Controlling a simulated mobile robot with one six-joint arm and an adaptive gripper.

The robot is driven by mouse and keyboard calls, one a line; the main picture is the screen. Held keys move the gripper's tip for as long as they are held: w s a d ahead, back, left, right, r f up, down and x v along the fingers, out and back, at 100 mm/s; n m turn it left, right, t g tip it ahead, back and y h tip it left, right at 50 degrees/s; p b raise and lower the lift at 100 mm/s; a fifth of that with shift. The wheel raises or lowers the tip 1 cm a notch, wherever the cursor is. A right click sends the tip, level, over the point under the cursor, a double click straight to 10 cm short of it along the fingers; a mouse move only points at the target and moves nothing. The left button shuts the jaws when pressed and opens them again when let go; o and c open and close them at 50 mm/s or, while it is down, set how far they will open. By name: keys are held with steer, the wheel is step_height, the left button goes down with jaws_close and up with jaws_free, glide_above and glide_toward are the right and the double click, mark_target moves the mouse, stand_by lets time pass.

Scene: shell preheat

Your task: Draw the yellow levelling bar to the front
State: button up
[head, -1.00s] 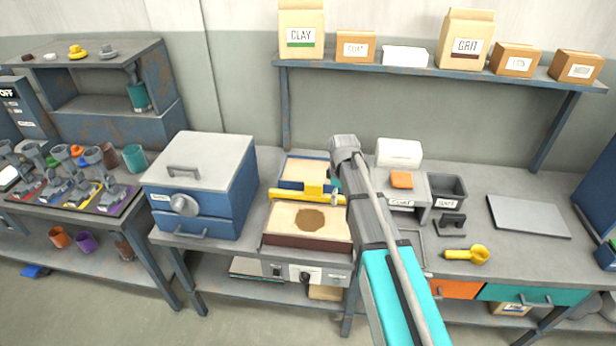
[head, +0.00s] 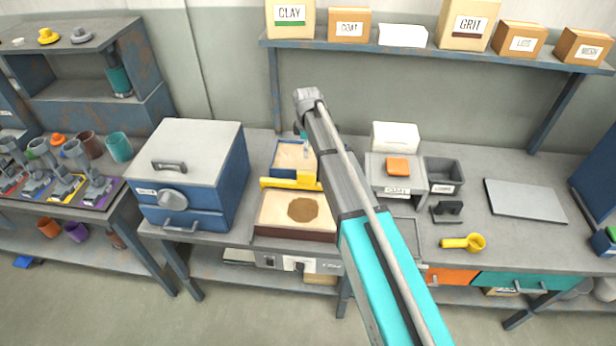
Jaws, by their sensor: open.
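The yellow levelling bar (head: 276,184) lies crosswise over the sand box, at the line between its back and front parts. Its raised yellow block (head: 306,178) is at the right, partly hidden by my arm. The front part has a dark red-brown front wall (head: 285,234) and pale sand with a brown round patch. The back part has a blue wall (head: 284,173). My gripper (head: 303,134) is mostly hidden behind my arm; only a small teal and dark part shows, above the back sand, apart from the bar. It is open, and I see nothing held.
A blue kiln-like box (head: 196,170) with a grey lid stands left of the sand box. To the right are a small stand with an orange block (head: 397,167), a grey bin (head: 443,172) and a yellow scoop (head: 465,242). A shelf with bags and boxes hangs above.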

mark_target(306, 173)
steer(key=shift+a+f, duration=0.15)
step_height(306, 173, down, 14)
steer(key=b, duration=1.3)
steer(key=shift+s+r+b, duration=0.1)
steer(key=shift+r+b, duration=0.15)
steer(key=shift+b, duration=0.15)
